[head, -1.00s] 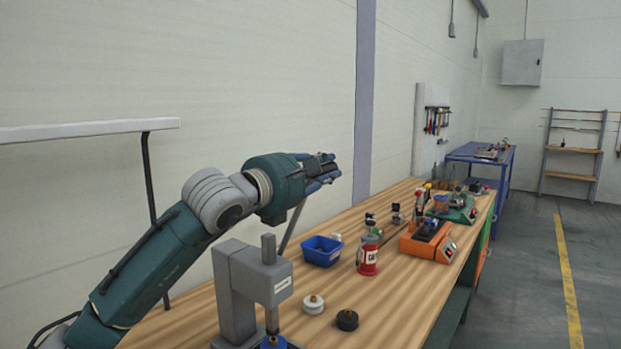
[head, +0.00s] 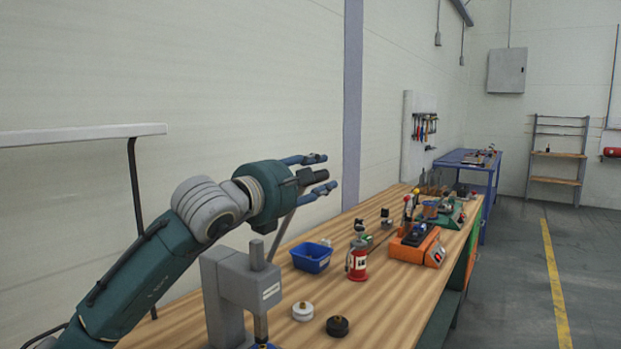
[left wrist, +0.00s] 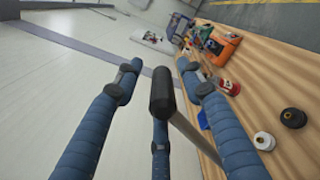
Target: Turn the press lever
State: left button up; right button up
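The grey press (head: 242,285) stands on the near part of the wooden bench. Its lever (head: 282,232) is a thin grey rod, slanting up and right behind the press towards my left gripper (head: 324,173). In the left wrist view the rod (left wrist: 194,137) ends in a black cylindrical grip (left wrist: 162,93), which lies between the spread blue fingers of my left gripper (left wrist: 160,68). The fingers stand apart with visible gaps beside the grip. A third finger lies beneath it; contact there cannot be told. My right gripper is not in view.
A blue bin (head: 311,257), a red bottle (head: 358,263), a white spool (head: 302,311) and a black spool (head: 337,326) stand on the bench (head: 385,285). An orange device (head: 418,247) is farther back. The wall is close on the left.

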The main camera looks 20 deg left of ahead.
pick_arm(q)
jog(key=v, duration=1.2)
